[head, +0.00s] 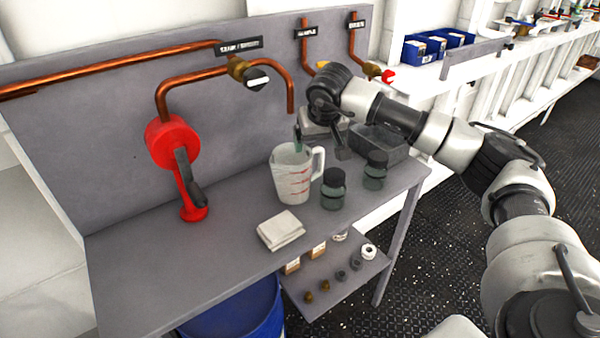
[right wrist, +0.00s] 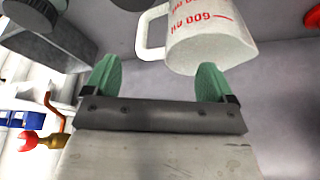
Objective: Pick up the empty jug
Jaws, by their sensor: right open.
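The jug (head: 290,180) is a whitish measuring jug with red markings and a handle on its right side. It stands upright on the grey bench; no liquid shows in it. In the right wrist view the jug (right wrist: 208,38) appears upside down, with its handle beyond the gap between the fingers. My right gripper (right wrist: 158,80) is open and empty, with green fingertips. In the head view the right gripper (head: 319,143) is just behind and above the jug's handle side, partly hidden by its own wrist. My left gripper is not in view.
Two dark-lidded jars (head: 333,188) (head: 375,171) stand right of the jug. A folded cloth (head: 281,230) lies in front. A grey bin (head: 382,143) is behind the jars. A red valve fitting (head: 172,142) and copper pipes (head: 110,63) are on the back panel. The bench's left side is clear.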

